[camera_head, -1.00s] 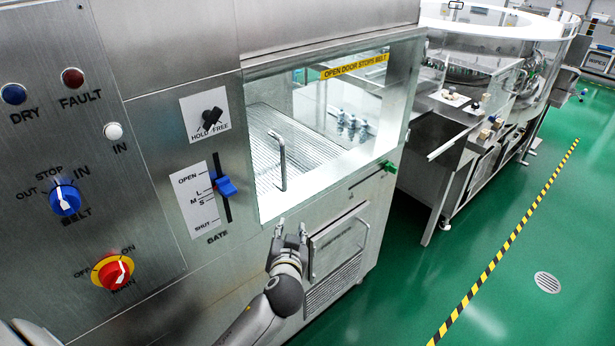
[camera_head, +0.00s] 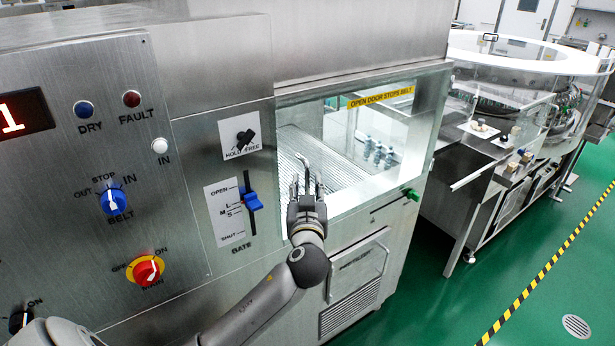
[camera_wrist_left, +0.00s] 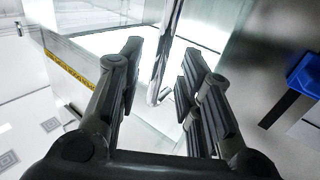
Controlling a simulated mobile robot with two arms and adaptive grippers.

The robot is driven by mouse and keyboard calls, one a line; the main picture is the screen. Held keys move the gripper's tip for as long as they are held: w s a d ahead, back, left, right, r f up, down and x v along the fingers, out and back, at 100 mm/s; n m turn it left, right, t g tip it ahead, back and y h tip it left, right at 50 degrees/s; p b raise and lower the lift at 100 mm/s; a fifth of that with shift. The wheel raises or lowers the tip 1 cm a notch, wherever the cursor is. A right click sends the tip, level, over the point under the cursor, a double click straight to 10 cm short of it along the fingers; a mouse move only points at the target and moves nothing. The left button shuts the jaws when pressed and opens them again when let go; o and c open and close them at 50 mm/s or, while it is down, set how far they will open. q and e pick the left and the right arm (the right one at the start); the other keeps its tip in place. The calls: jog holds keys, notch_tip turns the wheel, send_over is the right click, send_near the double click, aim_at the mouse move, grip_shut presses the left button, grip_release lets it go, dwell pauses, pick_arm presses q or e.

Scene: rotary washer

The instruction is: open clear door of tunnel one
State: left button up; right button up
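The clear door (camera_head: 350,197) of the machine whose display (camera_head: 22,115) reads 1 is closed, with a yellow label (camera_head: 381,97) along its top. Its upright metal handle (camera_head: 306,172) stands near the door's left edge. My left gripper (camera_head: 307,187) is in front of the handle and hides its lower part. In the left wrist view the handle (camera_wrist_left: 167,50) runs between the two spread fingers of the left gripper (camera_wrist_left: 163,62). I see a gap on both sides, so it is not clamped. My right gripper is not in view.
Left of the door are a blue gate lever (camera_head: 252,201), a black hold/free knob (camera_head: 243,137) and the blue belt knob (camera_head: 114,201). A green-tipped rod (camera_head: 410,194) is at the lower right. Bottles (camera_head: 377,152) stand behind the glass. Green floor is free at the right.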

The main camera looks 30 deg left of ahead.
pick_arm(q)
jog(key=shift+x, duration=1.35)
grip_shut()
